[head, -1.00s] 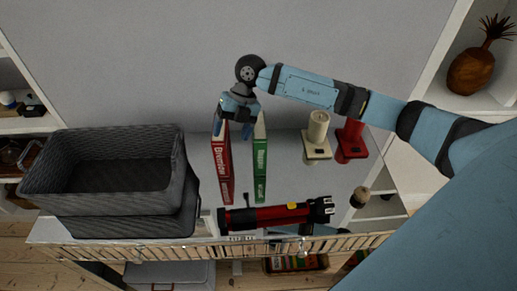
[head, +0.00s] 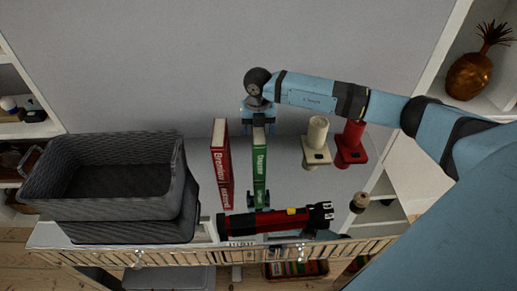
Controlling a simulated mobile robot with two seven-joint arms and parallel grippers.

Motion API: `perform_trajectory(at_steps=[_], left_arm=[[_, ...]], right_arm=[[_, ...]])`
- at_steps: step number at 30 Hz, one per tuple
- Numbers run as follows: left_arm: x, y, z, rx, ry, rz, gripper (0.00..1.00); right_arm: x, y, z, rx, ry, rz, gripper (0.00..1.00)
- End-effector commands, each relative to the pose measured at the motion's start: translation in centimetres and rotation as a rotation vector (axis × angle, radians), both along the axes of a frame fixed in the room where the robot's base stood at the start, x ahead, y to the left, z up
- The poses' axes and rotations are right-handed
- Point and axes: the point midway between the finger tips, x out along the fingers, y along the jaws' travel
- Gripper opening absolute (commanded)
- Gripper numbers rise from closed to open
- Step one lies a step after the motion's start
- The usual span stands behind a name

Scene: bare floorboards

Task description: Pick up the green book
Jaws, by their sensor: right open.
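The green book (head: 260,165) stands upright on the white surface, with its spine toward me. A red book (head: 220,170) stands just left of it, with a gap between them. My right gripper (head: 258,122) is at the far top end of the green book, with its blue fingers apart on either side of it. The gripper is open, and I cannot tell whether a finger touches the book. The far end of the book is partly hidden by the gripper. My left gripper is not in view.
A cream candle holder (head: 316,145) and a red one (head: 351,145) stand to the right. Stacked dark woven baskets (head: 60,200) are at the left. A grey wall (head: 180,70) is behind.

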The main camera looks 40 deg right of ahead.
Motion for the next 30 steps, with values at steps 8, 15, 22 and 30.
perform_trajectory(at_steps=[8,15,22,30], left_arm=[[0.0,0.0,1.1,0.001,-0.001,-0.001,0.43],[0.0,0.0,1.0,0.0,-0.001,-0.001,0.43],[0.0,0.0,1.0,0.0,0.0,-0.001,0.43],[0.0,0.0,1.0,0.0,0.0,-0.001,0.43]], right_arm=[[-0.2,0.0,-3.8,0.001,0.003,-0.001,0.72],[-0.2,0.0,-4.3,0.001,0.001,0.0,0.72],[-0.2,0.0,-4.2,0.001,0.001,0.0,0.29],[-0.1,0.0,-4.1,0.001,-0.001,0.0,0.0]])
